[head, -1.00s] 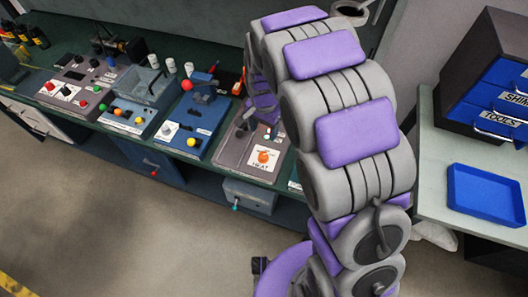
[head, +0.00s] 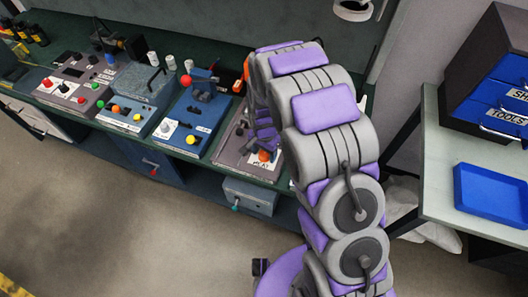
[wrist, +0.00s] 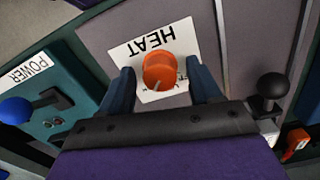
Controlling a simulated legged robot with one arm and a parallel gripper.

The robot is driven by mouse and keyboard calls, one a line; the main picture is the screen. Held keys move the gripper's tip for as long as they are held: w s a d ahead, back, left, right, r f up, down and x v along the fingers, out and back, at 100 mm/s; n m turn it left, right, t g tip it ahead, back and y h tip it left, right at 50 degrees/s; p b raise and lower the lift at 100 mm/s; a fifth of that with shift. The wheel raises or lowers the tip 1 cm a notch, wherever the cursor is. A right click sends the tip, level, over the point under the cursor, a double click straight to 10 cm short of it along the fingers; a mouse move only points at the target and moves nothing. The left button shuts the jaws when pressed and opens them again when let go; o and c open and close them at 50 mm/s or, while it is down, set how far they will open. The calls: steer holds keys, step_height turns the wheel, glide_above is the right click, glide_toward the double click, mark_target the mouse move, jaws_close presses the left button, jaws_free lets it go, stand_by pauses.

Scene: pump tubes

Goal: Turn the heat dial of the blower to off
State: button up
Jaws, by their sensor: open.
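The orange heat dial (wrist: 159,70) sits on a white label plate marked HEAT (wrist: 150,45), upside down in the wrist view. My gripper (wrist: 163,85) is open, with one dark blue finger on each side of the dial. The dial is between the fingers; a gap shows on both sides, and I cannot tell how deep the fingers reach. A light pointer mark shows on the dial's lower left. Part of the label's small lettering is hidden. In the head view the dial (head: 263,156) is partly visible below my gripper, on the grey blower panel (head: 232,150).
A black ball-topped lever (wrist: 271,87) stands right of the dial in the wrist view. A blue knob (wrist: 15,110) and a POWER label (wrist: 25,70) are at left. In the head view, a blue device (head: 190,125) stands beside the blower, and a blue tray (head: 490,188) lies on the right table.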

steer(key=shift+c, duration=0.4)
steer(key=c, duration=1)
steer(key=shift+o, duration=0.2)
steer(key=shift+r+n+p, duration=0.1)
steer(key=shift+n+p, duration=0.2)
steer(key=n+p, duration=0.2)
steer(key=n, duration=0.1)
steer(key=shift+r, duration=0.1)
steer(key=n+p, duration=0.2)
steer(key=n, duration=0.3)
steer(key=shift+p, duration=0.3)
steer(key=n+p, duration=0.2)
steer(key=n, duration=0.2)
steer(key=shift+w+n, duration=0.1)
steer(key=shift+n, duration=0.3)
steer(key=shift+n+p, duration=0.65)
steer(key=shift+n, duration=1.55)
